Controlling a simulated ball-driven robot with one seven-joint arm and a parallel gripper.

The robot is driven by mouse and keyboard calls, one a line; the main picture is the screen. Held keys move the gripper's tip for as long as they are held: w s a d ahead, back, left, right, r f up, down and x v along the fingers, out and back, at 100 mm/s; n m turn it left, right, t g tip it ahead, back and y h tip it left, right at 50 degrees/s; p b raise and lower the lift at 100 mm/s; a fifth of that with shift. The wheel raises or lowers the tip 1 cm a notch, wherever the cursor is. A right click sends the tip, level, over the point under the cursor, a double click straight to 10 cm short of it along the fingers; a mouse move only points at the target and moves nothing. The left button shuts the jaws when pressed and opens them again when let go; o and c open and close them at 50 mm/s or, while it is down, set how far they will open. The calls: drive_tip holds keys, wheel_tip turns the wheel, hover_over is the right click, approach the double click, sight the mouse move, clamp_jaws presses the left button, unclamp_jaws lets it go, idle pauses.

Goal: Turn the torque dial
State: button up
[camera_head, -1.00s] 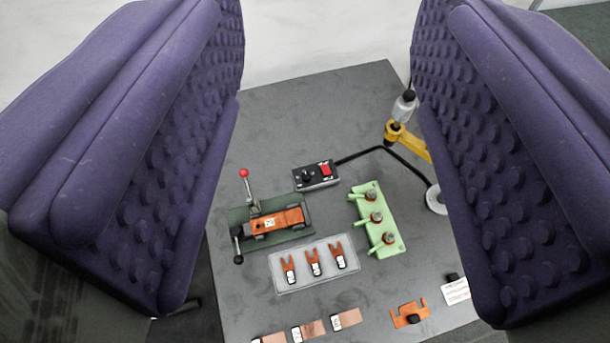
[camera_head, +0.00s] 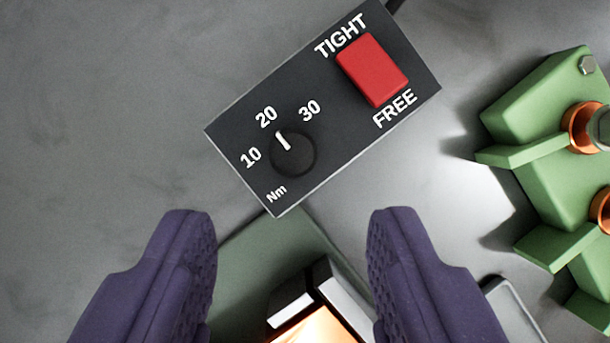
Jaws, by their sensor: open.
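The torque dial (camera_head: 294,156) is a round black knob on a black control box (camera_head: 340,130). Its white pointer line is at the 20 mark; 10 and 30 are printed to either side, with "Nm" below. My gripper (camera_head: 290,218) is open, with its two purple padded fingers at the lower left and lower right of the picture. The fingertips lie below the dial in the picture, with nothing held between them. The dial is in full view, and neither finger appears to touch it.
A red switch (camera_head: 372,71) sits on the same box between the words TIGHT and FREE. A green fixture (camera_head: 545,170) with copper-coloured rings stands at right. Another green plate with metal and bright orange parts (camera_head: 312,300) shows between the fingers. The grey table left of the box is clear.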

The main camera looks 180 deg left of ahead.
sight(294, 156)
drive_tip(key=b+x, duration=0.1)
drive_tip(key=x, duration=0.5)
drive_tip(key=shift+w+f, duration=0.25)
clamp_jaws()
